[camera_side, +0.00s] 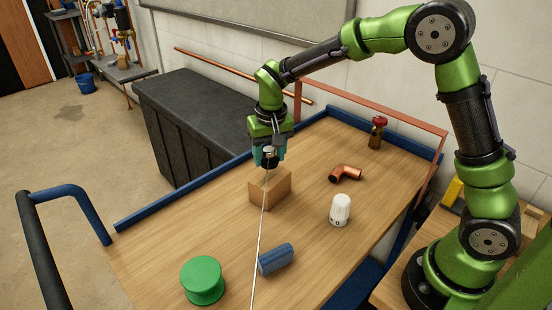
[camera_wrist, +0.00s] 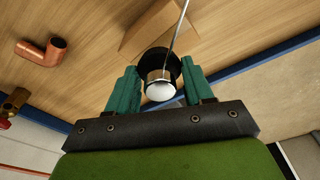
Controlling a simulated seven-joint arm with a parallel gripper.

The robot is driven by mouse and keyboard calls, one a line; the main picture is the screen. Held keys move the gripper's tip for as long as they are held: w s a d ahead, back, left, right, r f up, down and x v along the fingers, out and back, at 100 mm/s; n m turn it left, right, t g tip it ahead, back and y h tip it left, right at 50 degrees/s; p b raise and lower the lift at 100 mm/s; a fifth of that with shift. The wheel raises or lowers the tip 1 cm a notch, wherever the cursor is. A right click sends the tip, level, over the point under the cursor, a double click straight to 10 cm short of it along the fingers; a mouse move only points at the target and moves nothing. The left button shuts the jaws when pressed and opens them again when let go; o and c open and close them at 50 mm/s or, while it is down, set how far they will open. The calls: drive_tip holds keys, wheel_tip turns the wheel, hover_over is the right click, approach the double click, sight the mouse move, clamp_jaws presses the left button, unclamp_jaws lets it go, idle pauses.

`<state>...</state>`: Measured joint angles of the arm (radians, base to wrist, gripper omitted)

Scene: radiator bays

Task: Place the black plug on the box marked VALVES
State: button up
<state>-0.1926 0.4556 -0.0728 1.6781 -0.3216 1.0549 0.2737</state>
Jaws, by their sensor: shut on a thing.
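My gripper (camera_side: 267,158) is shut on the black plug (camera_side: 270,163), which has a pale metal end. In the wrist view the plug (camera_wrist: 153,57) sits between the teal fingers (camera_wrist: 160,80), its bright round end facing the camera. A thin grey line, like a wire or chain, runs from the plug across the table towards the front. A small brown box (camera_side: 272,190) stands on the table directly below the gripper; part of it (camera_wrist: 150,28) shows in the wrist view. No lettering is readable on it. I cannot tell whether plug and box touch.
On the wooden table (camera_side: 190,235) are a copper elbow (camera_side: 345,173), a white cap (camera_side: 340,210), a blue block (camera_side: 276,258), a green spool (camera_side: 203,281) and a brass valve with a red top (camera_side: 377,132). A blue rim and copper-coloured rail edge the table.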

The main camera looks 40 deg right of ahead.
sight(270, 161)
drive_tip(key=shift+f, duration=1.75)
drive_tip(key=shift+s+f, duration=0.1)
drive_tip(key=shift+f, duration=0.05)
drive_tip(key=o, duration=1)
drive_tip(key=shift+o, duration=0.2)
drive_tip(key=r, duration=0.4)
drive_tip(key=s+r, duration=0.1)
drive_tip(key=r, duration=0.7)
drive_tip(key=shift+s+a, duration=0.15)
drive_tip(key=shift+a, duration=0.1)
drive_tip(key=s+d+r+t+y, duration=0.1)
drive_tip(key=s+r+t, duration=0.1)
drive_tip(key=s, duration=0.8)
drive_tip(key=s+d+r+t+y, duration=0.1)
drive_tip(key=s+r+t, duration=0.2)
drive_tip(key=s, duration=0.7)
drive_tip(key=shift+s+n+t+y, duration=0.3)
drive_tip(key=shift+s+t, duration=0.05)
drive_tip(key=shift+t, duration=0.15)
